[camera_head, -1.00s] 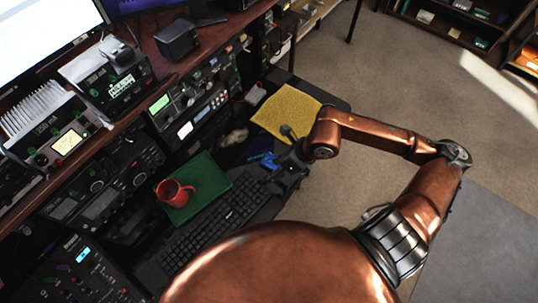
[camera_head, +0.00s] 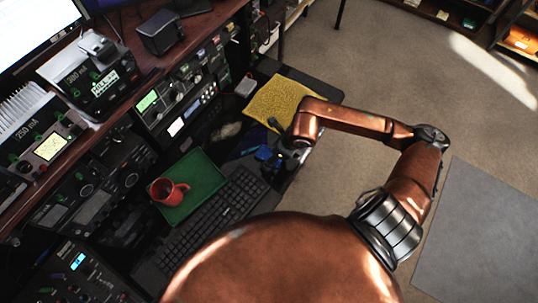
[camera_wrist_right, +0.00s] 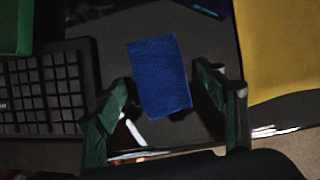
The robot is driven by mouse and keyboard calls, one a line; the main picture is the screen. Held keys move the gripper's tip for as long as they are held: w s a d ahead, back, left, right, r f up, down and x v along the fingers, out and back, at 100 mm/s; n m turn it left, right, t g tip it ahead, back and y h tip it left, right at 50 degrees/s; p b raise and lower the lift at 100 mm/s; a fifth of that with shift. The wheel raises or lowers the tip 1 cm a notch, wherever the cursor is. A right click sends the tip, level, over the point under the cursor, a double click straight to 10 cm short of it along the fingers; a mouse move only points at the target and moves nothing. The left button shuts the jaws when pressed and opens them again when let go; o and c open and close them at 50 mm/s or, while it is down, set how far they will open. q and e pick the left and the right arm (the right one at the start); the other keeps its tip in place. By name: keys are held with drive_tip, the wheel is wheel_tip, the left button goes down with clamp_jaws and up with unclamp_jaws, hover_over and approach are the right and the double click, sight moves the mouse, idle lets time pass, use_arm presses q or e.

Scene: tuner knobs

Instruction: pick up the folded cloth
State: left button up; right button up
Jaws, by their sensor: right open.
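The folded cloth (camera_wrist_right: 160,75) is a small blue rectangle lying flat on the dark desk, near the keyboard. In the head view only a small blue patch of the cloth (camera_head: 263,153) shows beside my right gripper (camera_head: 279,151), which partly hides it. In the wrist view my right gripper (camera_wrist_right: 163,88) is open, with one green-tinted finger on each side of the lower part of the cloth. The fingers look apart from the cloth, and I cannot tell the height above it. My left gripper is not in view.
A black keyboard (camera_head: 216,215) lies left of the cloth, with a red mug (camera_head: 168,191) on a green mat (camera_head: 205,178) beyond it. A yellow cloth-like sheet (camera_head: 279,101) lies behind my right gripper. Radio equipment (camera_head: 172,98) lines the desk's back. The desk edge is close.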

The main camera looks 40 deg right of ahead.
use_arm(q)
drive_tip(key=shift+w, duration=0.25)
use_arm(e)
drive_tip(key=shift+r, duration=0.1)
drive_tip(key=shift+c, duration=0.4)
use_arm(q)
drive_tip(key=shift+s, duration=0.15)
use_arm(e)
drive_tip(key=c, duration=1.1)
drive_tip(key=shift+o, duration=0.2)
